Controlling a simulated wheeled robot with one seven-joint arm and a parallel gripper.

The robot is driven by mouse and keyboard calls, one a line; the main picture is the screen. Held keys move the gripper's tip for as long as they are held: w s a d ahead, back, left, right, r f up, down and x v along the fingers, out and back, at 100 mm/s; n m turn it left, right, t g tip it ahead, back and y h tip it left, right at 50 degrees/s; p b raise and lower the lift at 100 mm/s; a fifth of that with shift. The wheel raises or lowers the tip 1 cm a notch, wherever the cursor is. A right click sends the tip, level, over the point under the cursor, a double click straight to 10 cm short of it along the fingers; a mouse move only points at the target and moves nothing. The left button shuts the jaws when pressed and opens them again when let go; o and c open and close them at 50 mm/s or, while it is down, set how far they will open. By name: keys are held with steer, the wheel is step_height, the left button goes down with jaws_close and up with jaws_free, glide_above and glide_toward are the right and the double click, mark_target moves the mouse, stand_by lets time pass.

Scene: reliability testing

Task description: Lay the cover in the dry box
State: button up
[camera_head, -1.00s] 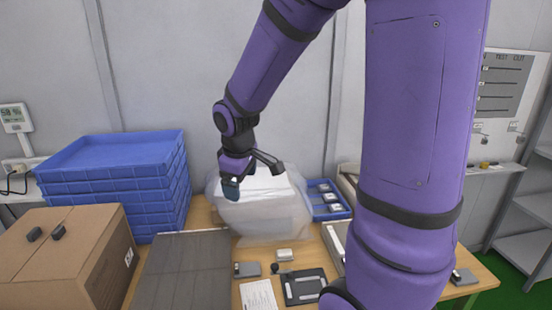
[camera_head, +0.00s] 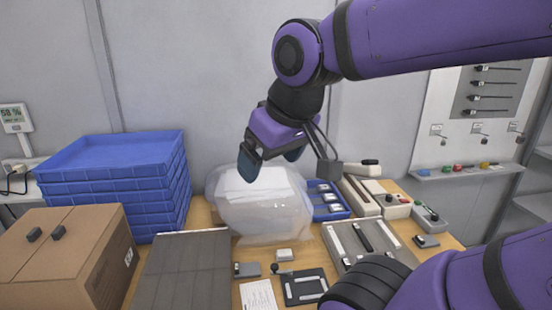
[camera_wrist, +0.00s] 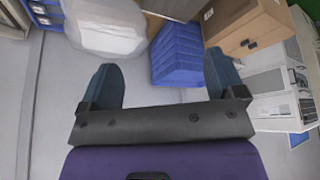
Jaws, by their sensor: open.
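My gripper (camera_head: 272,160) is open and empty. It hangs above the back of the table, in front of the wall. In the wrist view its two blue fingers (camera_wrist: 162,78) stand wide apart with nothing between them. I cannot tell which thing is the cover.
Stacked blue trays (camera_head: 115,165) and a cardboard box (camera_head: 70,250) stand at the left. A grey panel (camera_head: 185,270) lies beside them. A blue tray (camera_head: 330,202) with small parts, several devices and a fixture plate (camera_head: 370,240) occupy the right. My arm covers the right front.

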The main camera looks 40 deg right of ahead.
steer(key=shift+s+a+r, duration=0.1)
steer(key=shift+s, duration=0.65)
steer(key=c, duration=0.3)
steer(key=n+g+y, duration=0.1)
steer(key=n+g, duration=0.3)
steer(key=n, duration=0.7)
glide_above(247, 269)
steer(key=d, duration=0.1)
step_height(247, 269, down, 41)
steer(key=shift+c, duration=0.2)
steer(key=shift+a+f, duration=0.15)
steer(key=shift+f, duration=1.5)
steer(key=shift+a+f, duration=0.15)
steer(key=shift+f, duration=1.45)
steer(key=shift+a+f, duration=0.15)
steer(key=shift+f, duration=1.5)
